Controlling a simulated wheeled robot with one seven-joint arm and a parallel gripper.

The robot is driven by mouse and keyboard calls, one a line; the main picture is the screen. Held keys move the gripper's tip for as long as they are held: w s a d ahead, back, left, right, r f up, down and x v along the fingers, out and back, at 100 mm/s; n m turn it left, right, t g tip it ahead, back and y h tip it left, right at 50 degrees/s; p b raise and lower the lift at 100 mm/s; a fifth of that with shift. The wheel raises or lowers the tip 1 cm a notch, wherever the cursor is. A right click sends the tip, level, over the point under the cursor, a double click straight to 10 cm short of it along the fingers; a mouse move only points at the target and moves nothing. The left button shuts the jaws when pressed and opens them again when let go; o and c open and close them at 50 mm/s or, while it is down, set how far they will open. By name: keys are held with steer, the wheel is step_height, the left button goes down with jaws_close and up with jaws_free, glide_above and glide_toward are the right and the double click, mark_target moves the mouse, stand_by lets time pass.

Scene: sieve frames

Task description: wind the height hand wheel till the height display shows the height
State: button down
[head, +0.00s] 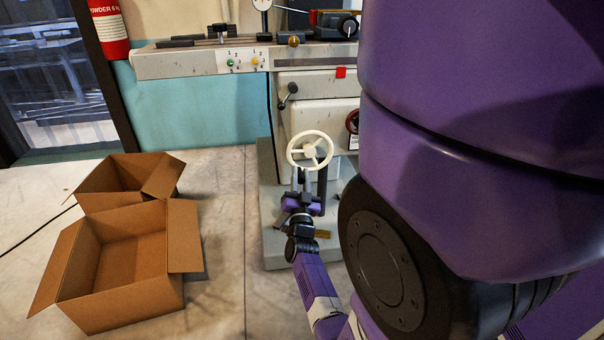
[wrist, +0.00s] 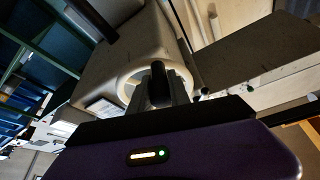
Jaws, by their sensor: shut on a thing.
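A cream spoked hand wheel (head: 310,150) is mounted on the front of a machine in the head view. My gripper (head: 302,178) is at its lower rim, with its fingers pointing up. In the wrist view the wheel (wrist: 128,82) shows behind a dark handle (wrist: 158,84), which sits between the fingers of my gripper (wrist: 168,92). The gripper is shut on this handle. In the head view my gripper hides the handle. I cannot make out a height display in either view.
The machine's table (head: 200,62) carries a dial gauge (head: 262,5) and other parts. A dark crank (head: 288,96) sits above the wheel. Two open cardboard boxes (head: 125,292) stand on the floor at left. My own purple arm covers the right side.

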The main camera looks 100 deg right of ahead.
mark_target(296, 149)
steer(key=m+p, duration=0.1)
steer(key=w+r+m+g+p, duration=0.1)
steer(key=m+p, duration=0.1)
steer(key=w+r+m+g+y+p, duration=0.1)
steer(key=m, duration=0.1)
steer(key=shift+w+a+r, duration=0.1)
steer(key=shift+r, duration=0.15)
steer(key=r+m+p, duration=0.1)
steer(key=m+p, duration=0.1)
steer(key=r+m+g+y+p, duration=0.1)
steer(key=m+p, duration=0.1)
steer(key=p, duration=0.1)
steer(key=shift+w, duration=0.4)
step_height(296, 149, up, 2)
steer(key=m+y+p, duration=0.1)
steer(key=m+p, duration=0.1)
steer(key=p, duration=0.1)
steer(key=m+g+y+p, duration=0.1)
steer(key=m+p, duration=0.2)
steer(key=shift+r, duration=0.2)
steer(key=shift+s+r+m+y+p, duration=0.1)
steer(key=shift+r+m+y+p, duration=0.25)
steer(key=shift+m+p, duration=0.65)
steer(key=shift+s+m+p, duration=0.1)
steer(key=shift+m+p, duration=0.2)
steer(key=shift+p, duration=0.2)
steer(key=shift+s, duration=0.1)
steer(key=c, duration=1.2)
jaws_free()
steer(key=shift+c, duration=0.2)
